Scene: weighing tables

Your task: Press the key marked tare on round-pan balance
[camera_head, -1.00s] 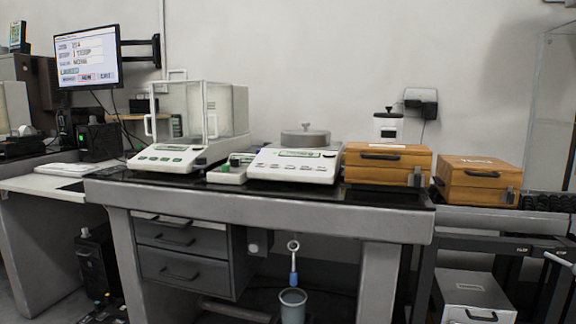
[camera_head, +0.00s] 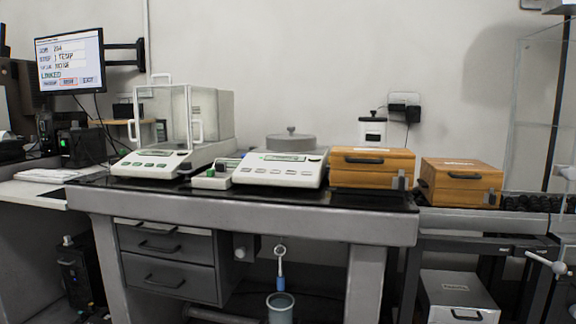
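The round-pan balance (camera_head: 283,168) stands on the dark top of the weighing table (camera_head: 240,215), near its middle. It is a white unit with a small display and a row of keys on its sloped front. A grey round lidded pan (camera_head: 291,142) sits on its back part. The key labels are too small to read, so I cannot tell which one is marked tare. My gripper is not in view.
A balance with a glass draft shield (camera_head: 165,125) stands to the left, with a small white box (camera_head: 213,176) between. Two wooden cases (camera_head: 372,168) (camera_head: 460,183) are to the right. A bucket (camera_head: 281,307) is below. A monitor (camera_head: 70,62) is at far left.

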